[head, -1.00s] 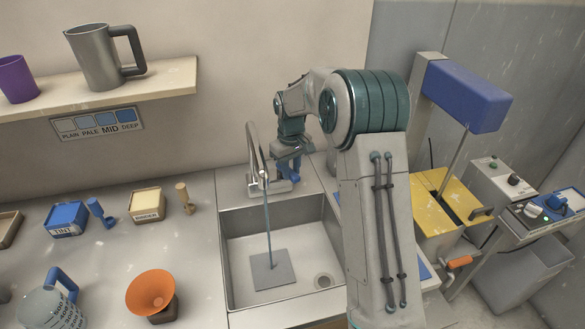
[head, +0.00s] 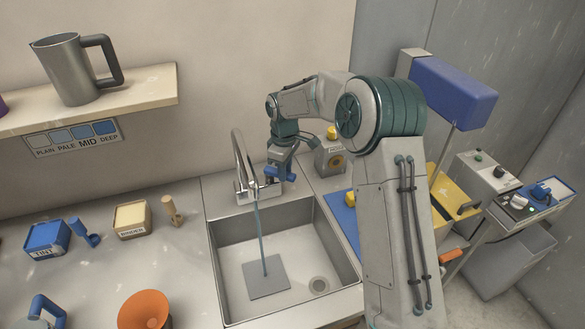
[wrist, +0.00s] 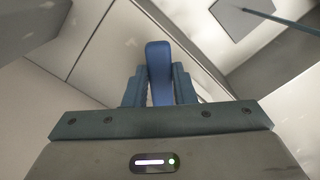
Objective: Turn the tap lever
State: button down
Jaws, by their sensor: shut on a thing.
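The tap (head: 241,165) stands at the back edge of the sink, a curved metal spout on a base. A thin blue-grey stream runs from its spout down to a grey square plate (head: 266,277) in the sink. The blue tap lever (wrist: 159,72) shows between my gripper's fingers in the wrist view. My gripper (wrist: 159,90) is shut on the lever. In the head view my gripper (head: 281,172) is beside the tap's right side, partly hidden by my wrist.
The steel sink (head: 225,265) lies in front of the tap, with a drain at its right. A tint box (head: 46,240) and a binder box (head: 132,219) stand on the left counter. A bottle-like yellow-topped item (head: 330,155) stands behind right. A shelf with a grey jug (head: 70,70) is at upper left.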

jog(key=c, duration=1.2)
grip_release()
notch_tip(320, 180, up, 14)
jog(key=s+d+r+m+t, duration=0.3)
jog(key=s+d+m, duration=0.55)
jog(key=s, duration=0.85)
jog(key=s+d+f+m, duration=0.2)
jog(key=s+d, duration=0.2)
jog(key=s, duration=0.3)
jog(key=s+d+f+m, duration=0.2)
jog(key=s+d+m, duration=0.1)
jog(key=s, duration=0.5)
jog(key=shift+s+d+f, duration=0.15)
jog(key=shift+d+f, duration=0.15)
jog(key=shift+d, duration=0.2)
